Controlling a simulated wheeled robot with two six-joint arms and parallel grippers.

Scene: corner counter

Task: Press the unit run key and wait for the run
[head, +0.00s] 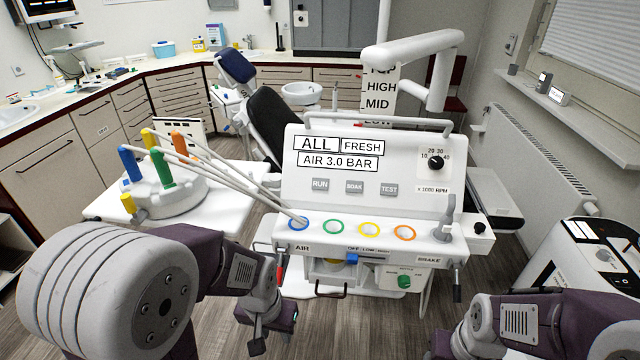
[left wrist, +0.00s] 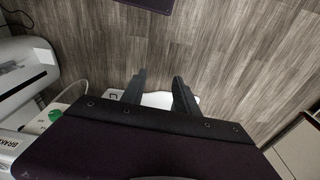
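The dental unit panel (head: 325,207) stands upright in the middle of the head view. The grey RUN key (head: 320,185) is leftmost in its key row, beside the SOAK key (head: 354,187) and the TEST key (head: 389,188). Labels above read ALL, FRESH and AIR 3.0 BAR. My left gripper (head: 258,342) is low in front of the unit, left of centre, apart from the keys. In the left wrist view its two dark fingers (left wrist: 159,88) are apart with nothing held; floor shows beyond. My right gripper is mostly cut off at the bottom edge; its fingers are hidden.
Four ringed holders line the unit's ledge; a tube reaches the blue ring (head: 298,224). A stand with coloured handpieces (head: 173,192) is at the left. A brake lever (head: 446,220) rises at the ledge's right. A white jointed arm (head: 413,47) overhangs behind.

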